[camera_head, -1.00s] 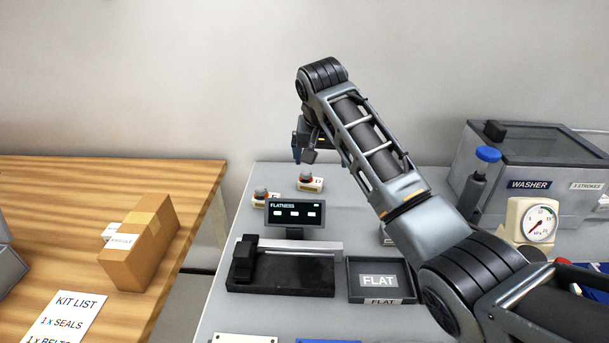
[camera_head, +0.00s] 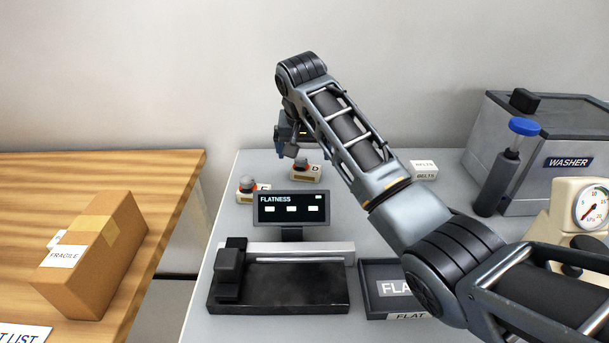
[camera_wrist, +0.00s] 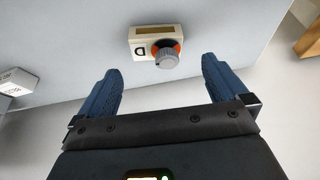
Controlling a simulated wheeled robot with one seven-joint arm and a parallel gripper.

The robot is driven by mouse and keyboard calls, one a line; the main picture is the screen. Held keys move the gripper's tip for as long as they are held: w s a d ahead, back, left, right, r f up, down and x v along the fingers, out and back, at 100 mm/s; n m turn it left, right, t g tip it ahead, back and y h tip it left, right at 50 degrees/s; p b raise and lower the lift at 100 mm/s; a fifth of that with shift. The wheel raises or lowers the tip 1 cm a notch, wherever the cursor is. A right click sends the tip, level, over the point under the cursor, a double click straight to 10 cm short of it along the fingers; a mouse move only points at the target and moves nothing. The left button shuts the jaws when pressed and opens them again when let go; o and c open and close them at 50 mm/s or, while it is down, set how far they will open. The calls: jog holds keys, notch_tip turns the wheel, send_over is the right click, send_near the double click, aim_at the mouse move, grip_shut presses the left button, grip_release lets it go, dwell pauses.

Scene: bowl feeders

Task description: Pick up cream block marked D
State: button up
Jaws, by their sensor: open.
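The cream block marked D (camera_head: 306,173) sits near the back left of the grey table, upright, with an orange-ringed grey knob on it. In the wrist view the cream block (camera_wrist: 146,42) lies ahead of the fingertips, apart from them, with its D at the left and the grey knob (camera_wrist: 166,58) at the right. My gripper (camera_head: 290,148) is above and beside it, and in the wrist view my gripper (camera_wrist: 160,78) has its two blue fingers spread wide with nothing between them.
A similar cream block with a knob (camera_head: 247,190) stands to the left. The flatness display (camera_head: 293,208) is just in front. A belts box (camera_head: 424,170) stands to the right, a washer (camera_head: 545,140) further right. The table's left edge is close.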

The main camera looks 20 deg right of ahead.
aim_at(306, 161)
jog(key=x, duration=0.6)
jog(key=shift+d+f, duration=0.3)
jog(key=shift+f, duration=0.05)
jog(key=c, duration=1)
